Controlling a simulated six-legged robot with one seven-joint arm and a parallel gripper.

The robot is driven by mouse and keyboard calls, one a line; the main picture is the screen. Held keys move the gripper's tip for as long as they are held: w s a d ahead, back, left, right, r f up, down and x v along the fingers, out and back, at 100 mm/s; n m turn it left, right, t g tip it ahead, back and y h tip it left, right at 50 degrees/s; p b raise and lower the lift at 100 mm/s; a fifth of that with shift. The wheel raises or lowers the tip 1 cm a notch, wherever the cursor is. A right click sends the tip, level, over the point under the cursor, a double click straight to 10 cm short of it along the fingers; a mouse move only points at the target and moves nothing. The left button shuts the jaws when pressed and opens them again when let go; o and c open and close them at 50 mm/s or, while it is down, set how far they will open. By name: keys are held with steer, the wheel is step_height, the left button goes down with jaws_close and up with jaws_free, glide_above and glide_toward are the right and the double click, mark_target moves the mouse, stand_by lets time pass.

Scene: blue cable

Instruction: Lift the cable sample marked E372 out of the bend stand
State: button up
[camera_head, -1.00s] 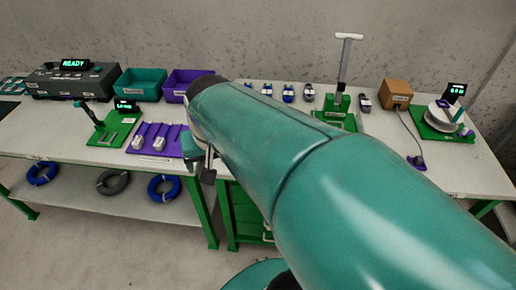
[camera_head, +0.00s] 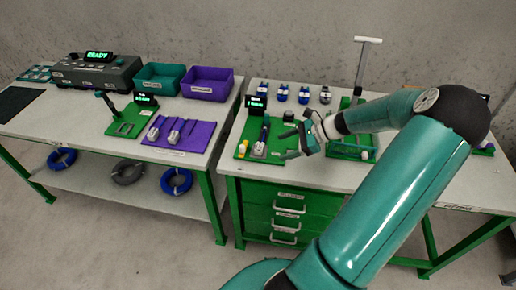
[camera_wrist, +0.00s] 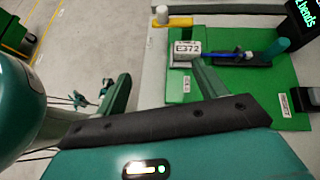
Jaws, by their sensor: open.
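The cable sample marked E372 (camera_wrist: 187,48) shows in the wrist view as a grey block with a white label and a blue cable running right from it. It sits on the green bend stand (camera_wrist: 255,88), with a teal post and a dark clamp-like part at the cable's far end. The head view also shows the bend stand (camera_head: 247,131) and the sample (camera_head: 261,147), label unreadable there. My gripper (camera_head: 290,144) is just right of the sample. In the wrist view my gripper (camera_wrist: 162,72) is open and empty, its right finger close to the block, apparently not around it.
A yellow piece with a white cylinder (camera_wrist: 172,22) stands beside the block. The stand's display (camera_head: 257,102) rises behind. Several blue and grey connectors (camera_head: 282,93) line the bench's back. A green stand with a tall T-handle (camera_head: 362,75) is to the right, partly behind my arm.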

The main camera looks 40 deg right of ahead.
steer(key=s+d+m+t, duration=0.2)
steer(key=d+m+t, duration=0.1)
steer(key=d, duration=0.2)
glide_toward(262, 147)
steer(key=x, duration=0.3)
steer(key=shift+w+a+f, duration=0.1)
steer(key=shift+a, duration=0.3)
steer(key=x, duration=0.4)
steer(key=shift+w+f, duration=0.2)
steer(key=shift+w, duration=0.2)
steer(key=c, duration=1.2)
steer(key=shift+r, duration=0.1)
